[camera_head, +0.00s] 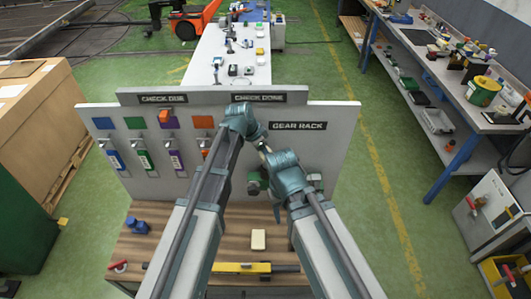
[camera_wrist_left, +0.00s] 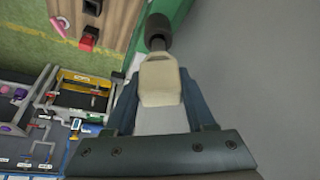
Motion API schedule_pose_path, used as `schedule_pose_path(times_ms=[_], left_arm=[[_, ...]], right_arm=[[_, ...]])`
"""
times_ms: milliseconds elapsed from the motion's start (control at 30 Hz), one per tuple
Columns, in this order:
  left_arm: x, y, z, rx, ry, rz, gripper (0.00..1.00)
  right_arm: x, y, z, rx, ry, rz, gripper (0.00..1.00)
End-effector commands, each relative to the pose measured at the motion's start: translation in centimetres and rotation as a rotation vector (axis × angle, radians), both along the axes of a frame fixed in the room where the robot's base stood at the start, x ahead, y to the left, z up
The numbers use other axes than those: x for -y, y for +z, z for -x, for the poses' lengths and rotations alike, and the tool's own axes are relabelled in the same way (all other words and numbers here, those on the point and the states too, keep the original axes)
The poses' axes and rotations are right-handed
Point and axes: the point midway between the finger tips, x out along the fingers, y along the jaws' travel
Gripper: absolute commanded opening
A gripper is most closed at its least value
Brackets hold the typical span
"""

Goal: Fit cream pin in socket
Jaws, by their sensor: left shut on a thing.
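In the left wrist view a cream block-shaped piece, likely the cream pin (camera_wrist_left: 160,82), sits between the blue fingers of my left gripper (camera_wrist_left: 162,95), which is shut on it. A dark cylinder (camera_wrist_left: 157,30) shows just beyond its far end; I cannot tell whether they touch or which part it is. In the head view my left wrist is in front of the upright grey board (camera_head: 340,125), left of the GEAR RACK label (camera_head: 298,126). My right gripper (camera_head: 268,153) is close by, lower right; its fingers are largely hidden. The socket cannot be clearly made out.
A cream block (camera_head: 258,240) lies on the wooden bench (camera_head: 175,245) below the board. A yellow-and-black bar (camera_head: 240,267), a blue object (camera_head: 137,226) and a red-handled item (camera_head: 118,266) also lie there. Coloured tagged items (camera_head: 145,160) hang on the board's left.

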Motion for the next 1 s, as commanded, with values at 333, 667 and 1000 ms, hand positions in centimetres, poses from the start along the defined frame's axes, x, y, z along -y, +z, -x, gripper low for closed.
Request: schedule_pose_path(times_ms=[333,667,1000], left_arm=[[0.0,-1.0,0.0,0.0,0.0,0.0,0.0],[0.0,-1.7,0.0,0.0,0.0,0.0,0.0],[0.0,-2.5,0.0,0.0,0.0,0.0,0.0]], right_arm=[[0.0,-1.0,0.0,0.0,0.0,0.0,0.5],[0.0,-1.7,0.0,0.0,0.0,0.0,0.5],[0.0,-2.5,0.0,0.0,0.0,0.0,0.5]])
